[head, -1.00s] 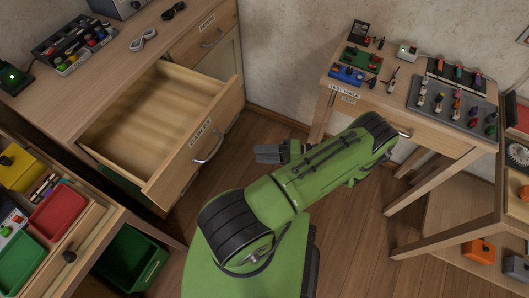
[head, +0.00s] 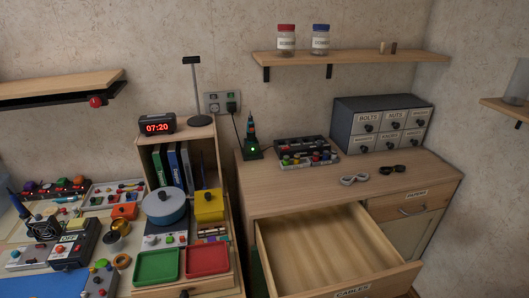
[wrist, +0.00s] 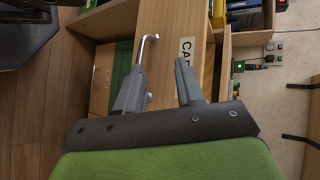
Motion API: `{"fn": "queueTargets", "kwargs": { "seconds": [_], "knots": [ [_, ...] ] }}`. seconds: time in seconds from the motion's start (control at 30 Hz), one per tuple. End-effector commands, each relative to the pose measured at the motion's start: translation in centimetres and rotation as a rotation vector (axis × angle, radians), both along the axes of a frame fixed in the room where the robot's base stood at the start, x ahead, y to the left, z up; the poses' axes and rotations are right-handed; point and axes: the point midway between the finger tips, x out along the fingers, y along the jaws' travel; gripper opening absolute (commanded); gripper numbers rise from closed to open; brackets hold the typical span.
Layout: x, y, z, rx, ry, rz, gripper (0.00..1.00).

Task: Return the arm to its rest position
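My gripper (wrist: 160,66) shows only in the wrist view. Its two grey fingers are apart with nothing held between them. The wooden drawer front with the label CABLES (wrist: 188,45) lies beyond the fingertips. The metal drawer handle (wrist: 146,45) shows just past the left finger; I cannot tell whether they touch. In the head view the drawer (head: 325,245) is pulled open and looks empty inside. My arm is outside the head view.
A workbench with red (head: 207,260) and green (head: 155,266) trays stands at left. Wooden floor (wrist: 40,110) shows at left in the wrist view.

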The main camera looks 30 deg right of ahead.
Motion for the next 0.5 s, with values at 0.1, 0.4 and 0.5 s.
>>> {"fn": "queueTargets", "kwargs": {
  "seconds": [0.1,0.4,0.5],
  "knots": [
    [5.8,1.8,5.7,-0.124,0.187,0.228,0.37],
    [14.6,13.8,18.6,-0.613,0.446,0.615,0.37],
    [14.7,18.6,22.4,-0.8,0.44,0.685,0.37]
  ]
}}
